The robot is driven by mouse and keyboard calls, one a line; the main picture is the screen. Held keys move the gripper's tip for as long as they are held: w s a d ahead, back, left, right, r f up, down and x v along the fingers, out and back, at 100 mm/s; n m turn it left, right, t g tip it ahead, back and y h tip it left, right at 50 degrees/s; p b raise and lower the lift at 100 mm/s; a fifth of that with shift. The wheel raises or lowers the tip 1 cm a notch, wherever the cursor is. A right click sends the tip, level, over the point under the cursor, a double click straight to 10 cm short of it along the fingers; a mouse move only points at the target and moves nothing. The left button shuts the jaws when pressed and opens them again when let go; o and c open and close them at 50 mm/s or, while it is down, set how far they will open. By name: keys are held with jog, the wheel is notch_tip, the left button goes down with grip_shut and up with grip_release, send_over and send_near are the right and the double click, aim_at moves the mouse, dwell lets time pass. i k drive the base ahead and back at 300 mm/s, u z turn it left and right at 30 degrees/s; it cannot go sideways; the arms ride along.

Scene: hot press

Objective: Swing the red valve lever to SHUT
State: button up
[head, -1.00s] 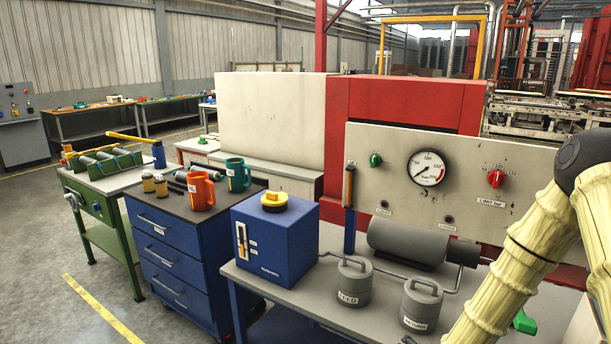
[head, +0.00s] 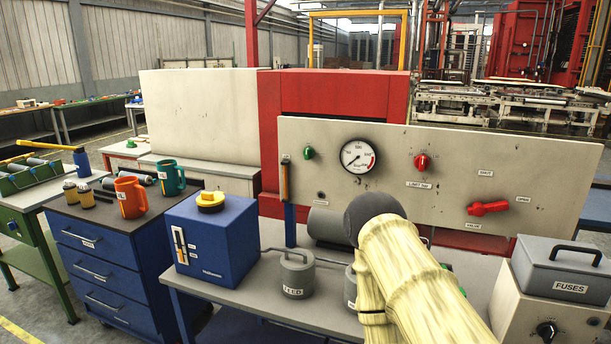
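The red valve lever (head: 487,208) is on the right part of the pale control panel (head: 540,165) in the head view. It lies roughly horizontal. A SHUT label (head: 485,173) is above it, another label that seems to read OPEN (head: 523,199) is to its right, and a VALVE label (head: 473,226) is below. My arm, in a pale yellow cover, rises from the bottom, left of and below the lever and apart from it in the picture. My gripper does not show.
A red knob (head: 421,162) and a round gauge (head: 358,156) are left of the lever. A grey FUSES box (head: 568,270) stands below right. A FEED canister (head: 297,273) and a blue box (head: 212,240) stand on the bench left of my arm.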

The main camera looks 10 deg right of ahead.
aim_at(477, 209)
jog(key=z, duration=1.45)
jog(key=k, duration=0.4)
jog(key=u, duration=0.35)
jog(key=i, duration=0.5)
